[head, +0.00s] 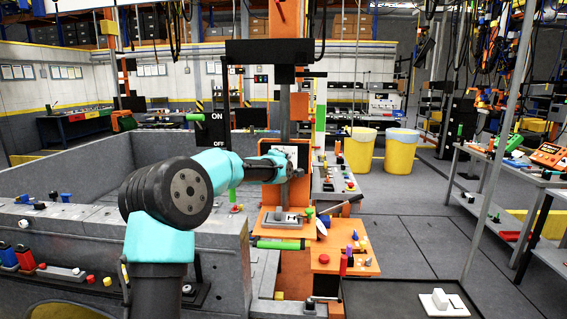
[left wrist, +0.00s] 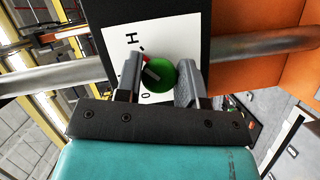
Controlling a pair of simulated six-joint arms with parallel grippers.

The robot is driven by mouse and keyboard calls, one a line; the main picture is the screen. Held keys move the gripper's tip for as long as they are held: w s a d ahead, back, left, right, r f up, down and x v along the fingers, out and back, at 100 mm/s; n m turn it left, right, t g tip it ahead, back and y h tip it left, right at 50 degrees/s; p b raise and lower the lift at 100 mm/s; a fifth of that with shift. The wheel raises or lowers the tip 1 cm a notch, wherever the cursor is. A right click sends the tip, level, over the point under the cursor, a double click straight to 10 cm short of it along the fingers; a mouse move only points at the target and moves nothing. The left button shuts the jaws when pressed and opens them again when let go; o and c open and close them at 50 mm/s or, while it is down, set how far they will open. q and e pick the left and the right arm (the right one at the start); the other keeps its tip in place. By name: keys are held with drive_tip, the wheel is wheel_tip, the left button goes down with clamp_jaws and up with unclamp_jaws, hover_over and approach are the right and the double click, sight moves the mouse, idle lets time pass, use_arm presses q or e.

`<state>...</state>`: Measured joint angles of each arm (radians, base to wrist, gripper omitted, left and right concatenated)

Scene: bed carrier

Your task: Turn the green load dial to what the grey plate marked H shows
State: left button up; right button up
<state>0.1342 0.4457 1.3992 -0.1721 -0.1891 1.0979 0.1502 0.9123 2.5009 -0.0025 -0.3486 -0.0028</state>
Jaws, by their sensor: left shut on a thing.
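The green load dial (left wrist: 160,74) sits on a white plate (left wrist: 172,32) in the left wrist view. A letter H and a round mark, O or zero, are printed on the white plate, with a small red mark beside the dial. My left gripper (left wrist: 158,84) is shut on the dial, one finger at each side. In the head view my left gripper (head: 283,165) is at the orange column, and the dial is hidden there. My right gripper is not in view.
An orange panel (head: 345,256) with small knobs and handles lies below and right of the gripper. A green bar (head: 278,244) is beside it. An ON/OFF sign (head: 215,130) stands left of the column. Grey floor (head: 415,220) is open to the right.

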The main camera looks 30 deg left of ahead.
use_arm(q)
drive_tip(key=shift+m, duration=0.4)
idle(0.5)
drive_tip(key=o, duration=0.9)
drive_tip(key=shift+s, duration=0.1)
drive_tip(key=s+d+r, duration=0.1)
drive_tip(key=s+r, duration=0.1)
drive_tip(key=s, duration=1.5)
drive_tip(key=shift+d+r, duration=0.15)
drive_tip(key=shift+r, duration=0.15)
